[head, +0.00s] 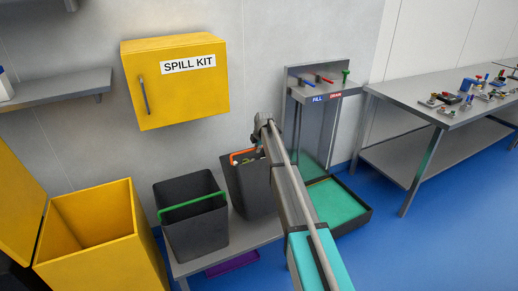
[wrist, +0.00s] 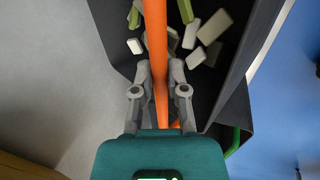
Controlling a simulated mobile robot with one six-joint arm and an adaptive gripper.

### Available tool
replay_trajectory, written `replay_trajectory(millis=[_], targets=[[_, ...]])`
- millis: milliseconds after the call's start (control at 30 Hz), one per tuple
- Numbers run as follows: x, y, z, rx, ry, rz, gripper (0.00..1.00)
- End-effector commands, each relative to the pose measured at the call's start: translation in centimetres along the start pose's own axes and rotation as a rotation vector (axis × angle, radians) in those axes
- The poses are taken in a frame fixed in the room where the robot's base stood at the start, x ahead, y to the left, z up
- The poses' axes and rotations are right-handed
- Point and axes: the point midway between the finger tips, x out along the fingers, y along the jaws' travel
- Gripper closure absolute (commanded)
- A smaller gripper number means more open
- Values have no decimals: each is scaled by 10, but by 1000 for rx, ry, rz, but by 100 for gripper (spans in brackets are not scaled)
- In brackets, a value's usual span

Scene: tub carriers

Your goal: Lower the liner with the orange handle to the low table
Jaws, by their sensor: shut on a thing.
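The dark liner (head: 252,190) with the orange handle (head: 238,155) is at the centre of the head view, right of the green-handled one and partly hidden by my arm. My gripper (head: 258,142) is above its far side. In the wrist view, the orange handle (wrist: 158,60) runs between the fingers of my gripper (wrist: 160,82), which are shut on it. White and green blocks (wrist: 212,27) lie inside the liner. The low grey table (head: 222,247) is below it; I cannot tell whether the liner's base touches the top.
A dark liner (head: 194,228) with a green handle (head: 190,204) stands on the table's left part. A yellow bin (head: 105,245) is farther left. The yellow spill kit cabinet (head: 175,90) hangs above. A fill and drain stand (head: 318,95) with a green-floored tray (head: 338,205) is to the right.

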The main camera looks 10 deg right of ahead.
Motion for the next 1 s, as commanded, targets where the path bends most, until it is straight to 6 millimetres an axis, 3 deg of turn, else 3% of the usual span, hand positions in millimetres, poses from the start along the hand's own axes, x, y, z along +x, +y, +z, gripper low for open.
replay_trajectory(millis=[700, 1000], targets=[[35, -13, 0, -1, 0, -1, 100], [38, -14, 0, 0, 0, 0, 100]])
